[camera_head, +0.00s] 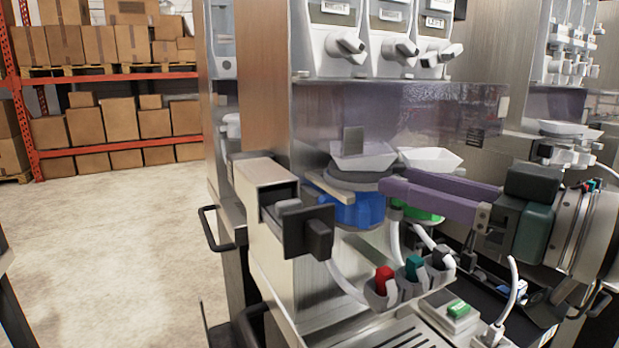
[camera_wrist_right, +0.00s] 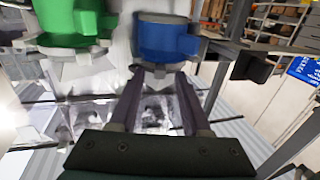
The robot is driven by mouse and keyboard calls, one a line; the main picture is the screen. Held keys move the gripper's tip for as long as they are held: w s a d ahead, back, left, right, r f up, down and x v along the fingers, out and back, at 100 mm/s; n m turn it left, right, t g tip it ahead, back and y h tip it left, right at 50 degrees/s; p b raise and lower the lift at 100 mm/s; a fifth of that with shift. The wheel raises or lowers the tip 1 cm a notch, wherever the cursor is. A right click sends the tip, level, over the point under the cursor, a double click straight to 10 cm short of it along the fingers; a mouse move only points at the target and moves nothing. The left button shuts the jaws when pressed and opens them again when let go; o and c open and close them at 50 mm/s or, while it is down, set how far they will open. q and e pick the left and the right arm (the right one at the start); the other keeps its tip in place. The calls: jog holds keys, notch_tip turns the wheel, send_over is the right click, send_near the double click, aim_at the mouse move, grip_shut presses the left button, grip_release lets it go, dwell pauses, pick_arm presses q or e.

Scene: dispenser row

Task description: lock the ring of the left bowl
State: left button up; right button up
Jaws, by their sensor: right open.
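The left bowl is blue (camera_head: 355,212), under a white hopper (camera_head: 362,162) on the front of the dispenser. A grey ring (camera_head: 345,180) sits between hopper and bowl, with a tan bar (camera_head: 328,188) sticking out at its left. My right gripper (camera_head: 394,182) reaches in from the right, its purple fingers apart and their tips beside the ring's right side. In the right wrist view the open fingers (camera_wrist_right: 159,76) point at the blue bowl (camera_wrist_right: 165,42); whether they touch the ring I cannot tell. My left gripper is not in view.
A green bowl (camera_head: 420,213) with its own white hopper stands just right, partly behind my fingers. A metal box (camera_head: 262,195) with a dark handle juts out at left. Red, teal and dark switches (camera_head: 385,278) with cables sit below. Open floor (camera_head: 130,235) lies at left.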

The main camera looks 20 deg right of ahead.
grip_shut()
dwell(0.4)
